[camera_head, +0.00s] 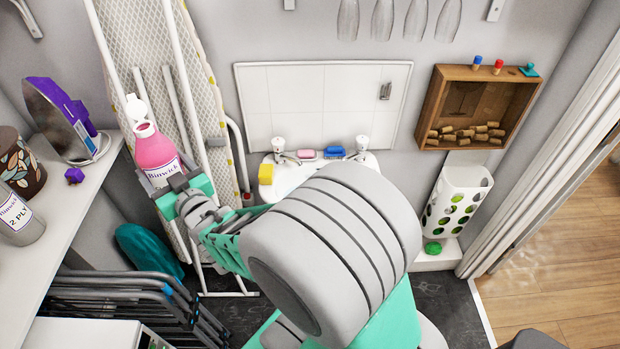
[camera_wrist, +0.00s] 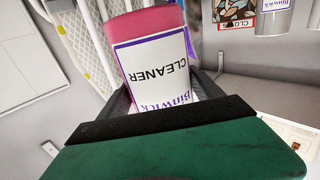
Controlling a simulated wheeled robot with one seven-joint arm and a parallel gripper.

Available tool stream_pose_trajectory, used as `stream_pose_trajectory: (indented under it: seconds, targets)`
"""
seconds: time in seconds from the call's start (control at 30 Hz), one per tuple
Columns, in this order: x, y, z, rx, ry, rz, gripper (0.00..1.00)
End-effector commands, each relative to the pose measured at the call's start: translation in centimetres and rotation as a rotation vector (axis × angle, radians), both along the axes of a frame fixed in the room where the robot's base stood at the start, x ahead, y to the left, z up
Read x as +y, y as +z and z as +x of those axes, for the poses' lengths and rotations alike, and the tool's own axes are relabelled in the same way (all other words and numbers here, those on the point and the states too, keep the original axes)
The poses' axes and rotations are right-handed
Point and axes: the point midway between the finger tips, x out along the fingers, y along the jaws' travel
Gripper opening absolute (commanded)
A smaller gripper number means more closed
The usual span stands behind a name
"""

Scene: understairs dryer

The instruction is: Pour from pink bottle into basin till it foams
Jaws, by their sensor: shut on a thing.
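The pink bottle (camera_head: 155,152) has a white cap and a white "Binwick" label; it is at the left in the head view, in front of the ironing board. My gripper (camera_head: 178,187) is shut on its lower part and holds it nearly upright, leaning slightly. In the wrist view the bottle (camera_wrist: 155,60) shows upside down with the word "CLEANER" on its label. The white basin (camera_head: 290,176) is on the back wall, to the right of the bottle. My arm hides most of the basin, so its inside is largely out of sight.
The ironing board (camera_head: 160,50) leans close behind the bottle. A shelf (camera_head: 75,185) with an iron (camera_head: 68,120) is at the left.

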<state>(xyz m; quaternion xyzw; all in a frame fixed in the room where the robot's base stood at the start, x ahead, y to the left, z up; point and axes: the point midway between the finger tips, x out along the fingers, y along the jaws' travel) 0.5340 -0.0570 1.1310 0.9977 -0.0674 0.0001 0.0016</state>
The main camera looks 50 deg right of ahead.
Motion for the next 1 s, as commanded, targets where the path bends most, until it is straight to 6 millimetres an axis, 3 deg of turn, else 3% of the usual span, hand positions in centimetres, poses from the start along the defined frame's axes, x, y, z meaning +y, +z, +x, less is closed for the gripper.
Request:
stream_pose_trajectory:
  seconds: [0.03,0.27,0.47,0.67,0.8,1.0]
  targets:
    - [-2.3,-3.0,0.2,-0.006,-0.051,-0.002,0.02]
    - [-12.7,-8.2,-0.8,-0.008,-0.296,-0.001,0.02]
    - [-21.5,-12.3,-3.9,-0.007,-0.52,-0.002,0.02]
    - [-29.4,-16.0,-8.9,-0.009,-0.753,-0.001,0.02]
    - [-34.4,-18.6,-13.6,-0.008,-0.923,-0.002,0.02]
    - [-39.6,-21.5,-20.8,-0.01,-1.149,-0.001,0.02]
